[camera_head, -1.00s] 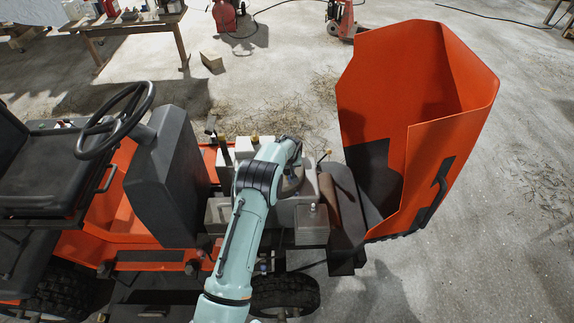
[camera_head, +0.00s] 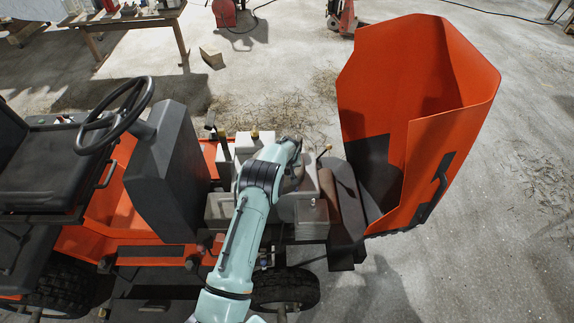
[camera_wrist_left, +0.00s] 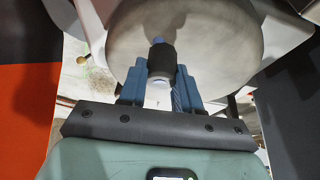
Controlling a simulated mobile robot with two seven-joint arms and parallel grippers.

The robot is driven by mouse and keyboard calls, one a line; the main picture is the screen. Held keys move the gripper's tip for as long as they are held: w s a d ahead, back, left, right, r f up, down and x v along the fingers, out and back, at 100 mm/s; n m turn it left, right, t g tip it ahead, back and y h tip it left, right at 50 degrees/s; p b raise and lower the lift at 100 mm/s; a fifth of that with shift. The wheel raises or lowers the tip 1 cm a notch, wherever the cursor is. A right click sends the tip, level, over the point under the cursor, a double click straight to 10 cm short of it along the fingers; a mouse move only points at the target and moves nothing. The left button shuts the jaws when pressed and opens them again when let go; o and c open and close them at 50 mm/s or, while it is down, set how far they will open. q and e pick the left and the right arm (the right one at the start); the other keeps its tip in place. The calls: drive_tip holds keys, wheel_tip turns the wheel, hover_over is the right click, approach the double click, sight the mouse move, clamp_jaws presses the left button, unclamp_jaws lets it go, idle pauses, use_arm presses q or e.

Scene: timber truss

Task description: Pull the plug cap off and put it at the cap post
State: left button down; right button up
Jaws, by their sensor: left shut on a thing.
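In the left wrist view my left gripper (camera_wrist_left: 161,72) has its blue fingers closed on a short dark cap (camera_wrist_left: 162,57), which looks like the plug cap. A small bluish tip shows just beyond the cap, and a pale bit shows below it between the fingers. A large round grey cover (camera_wrist_left: 215,40) is right behind the cap; I cannot tell whether they touch. In the head view my left arm reaches over the grey engine (camera_head: 308,178), and its wrist hides the gripper and cap. I cannot make out the cap post for certain. My right gripper is not in view.
The raised orange hood (camera_head: 400,95) stands right of the engine. The black dash column (camera_head: 168,170), steering wheel (camera_head: 115,118) and seat (camera_head: 50,165) are on the left. A grey box (camera_head: 311,218) sits at the engine's near right. Open floor lies beyond.

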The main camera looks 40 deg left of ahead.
use_arm(q)
drive_tip(key=c, duration=0.7)
unclamp_jaws()
drive_tip(key=shift+f, duration=0.1)
drive_tip(key=shift+s+d+r, duration=0.1)
drive_tip(key=shift+r, duration=0.25)
drive_tip(key=b+v, duration=0.2)
drive_tip(key=v, duration=1)
drive_tip(key=shift+r+b, duration=0.3)
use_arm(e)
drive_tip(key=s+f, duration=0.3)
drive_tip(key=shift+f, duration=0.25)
